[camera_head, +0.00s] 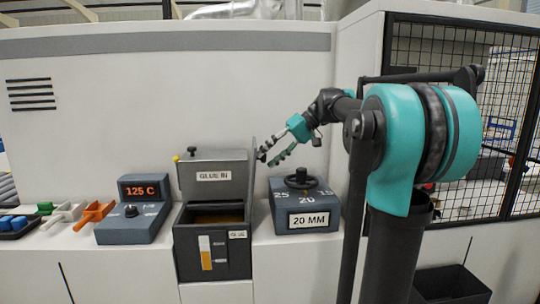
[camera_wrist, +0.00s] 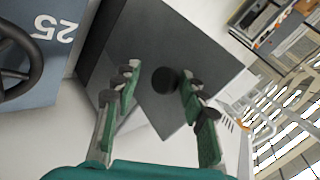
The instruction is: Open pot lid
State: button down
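The glue pot (camera_head: 212,261) is a dark box with a level strip on its front. Its top is open and amber glue shows inside. The pot lid (camera_head: 251,178) stands about upright at the pot's right side, nearly edge-on in the head view. In the wrist view, the lid (camera_wrist: 160,38) is a dark square plate with a round black knob (camera_wrist: 165,80). My gripper (camera_head: 272,156) is at the lid's right face. In the wrist view, my gripper (camera_wrist: 155,88) is open, with the knob between its fingertips and a gap on the left side.
A "GLUE IN" panel (camera_head: 212,190) stands behind the pot opening. A dial box marked 20 MM (camera_head: 306,221) is close right of the pot, below my gripper. A 125 C control box (camera_head: 133,226) and clamps (camera_head: 94,215) are at left. A white machine wall stands behind.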

jog(key=shift+d+f, duration=0.15)
jog(key=shift+f, duration=0.35)
jog(key=c, duration=1.2)
grip_release()
jog(key=shift+f, duration=0.1)
jog(key=v, duration=0.7)
jog(key=shift+r, duration=0.35)
